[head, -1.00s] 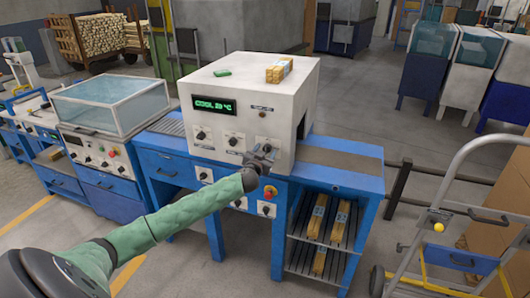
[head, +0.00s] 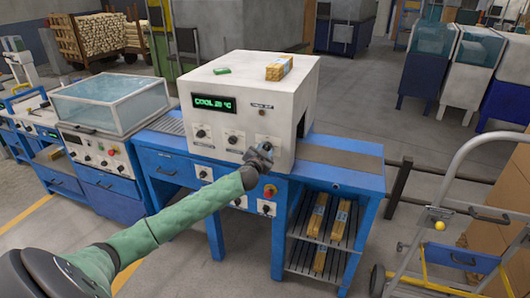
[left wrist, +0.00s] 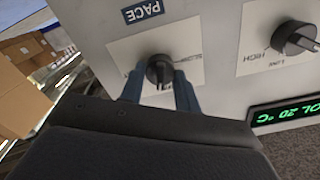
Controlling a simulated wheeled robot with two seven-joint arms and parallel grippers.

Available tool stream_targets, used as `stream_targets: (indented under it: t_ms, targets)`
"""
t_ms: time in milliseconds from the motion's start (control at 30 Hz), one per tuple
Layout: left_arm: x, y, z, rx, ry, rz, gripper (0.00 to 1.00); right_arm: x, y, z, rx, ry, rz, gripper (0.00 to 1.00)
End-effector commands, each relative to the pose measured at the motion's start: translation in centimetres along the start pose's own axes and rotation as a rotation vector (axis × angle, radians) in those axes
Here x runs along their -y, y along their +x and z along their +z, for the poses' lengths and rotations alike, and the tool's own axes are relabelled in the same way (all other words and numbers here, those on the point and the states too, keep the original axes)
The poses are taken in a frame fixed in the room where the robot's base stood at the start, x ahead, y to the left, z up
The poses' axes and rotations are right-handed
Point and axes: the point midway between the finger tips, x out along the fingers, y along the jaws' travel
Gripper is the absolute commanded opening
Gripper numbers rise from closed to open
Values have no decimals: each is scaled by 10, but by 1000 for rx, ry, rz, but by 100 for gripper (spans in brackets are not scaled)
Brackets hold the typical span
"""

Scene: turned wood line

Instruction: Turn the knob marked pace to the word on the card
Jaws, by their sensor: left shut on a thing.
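The pace knob (left wrist: 158,70) is a dark round knob on a pale plate beside the blue PACE label (left wrist: 142,11) in the left wrist view. My left gripper (left wrist: 159,88) is shut on it, with a blue finger on either side. A small word that looks like SLOW is printed on the plate; other marks are hidden by the fingers. In the head view my left gripper (head: 263,152) is at the lower right of the white machine's front (head: 225,118). I cannot make out a card with a word. My right gripper is not in view.
Another knob (left wrist: 298,40) with HIGH and LOW marks sits beside the pace plate. A green display (head: 214,104) reads COOL 20 °C. A red button (head: 269,191) is just below my gripper. Wood pieces (head: 279,68) lie on the machine's top.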

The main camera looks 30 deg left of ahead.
Motion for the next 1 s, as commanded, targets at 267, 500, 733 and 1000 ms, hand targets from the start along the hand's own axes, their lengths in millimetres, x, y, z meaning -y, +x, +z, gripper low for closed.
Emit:
stream_targets:
  t_ms: [267, 500, 733, 1000]
  targets:
    - [-1, 0, 0, 0, 261, 0, 9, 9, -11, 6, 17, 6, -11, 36]
    - [-2, 0, 0, 0, 490, 0, 9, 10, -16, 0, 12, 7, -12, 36]
    - [-2, 0, 0, 0, 710, 0, 9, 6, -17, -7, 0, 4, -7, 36]
    - [-2, 0, 0, 0, 959, 0, 9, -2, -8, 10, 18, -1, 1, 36]
